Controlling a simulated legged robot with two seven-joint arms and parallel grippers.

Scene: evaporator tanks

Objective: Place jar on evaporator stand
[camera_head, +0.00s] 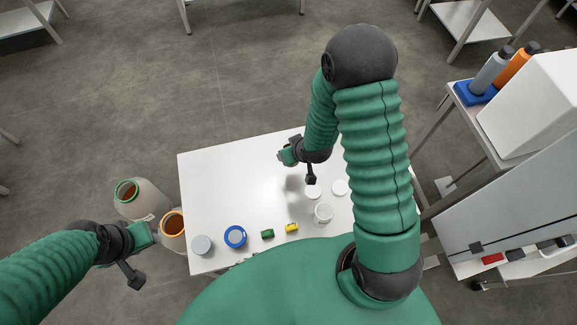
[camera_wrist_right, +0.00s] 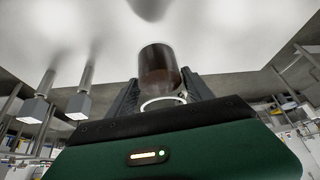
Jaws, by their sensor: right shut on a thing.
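My right gripper (camera_head: 285,156) is above the white table's middle. A pale ring shows just below the jar there. In the head view I cannot make the jar out clearly. My left gripper (camera_head: 150,234) is at the table's left side, close to an orange-rimmed tank (camera_head: 173,224); whether its jaws are open cannot be told. A green-rimmed tank (camera_head: 145,198) stands behind that one. I cannot identify the evaporator stand with certainty.
The white table (camera_head: 225,180) has clear room at its back left. Along its front are a grey round piece (camera_head: 202,245), blue ring (camera_head: 235,237), green block (camera_head: 267,234), yellow block (camera_head: 291,228) and clear jar (camera_head: 323,212). A cart with a white box (camera_head: 530,100) is at right.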

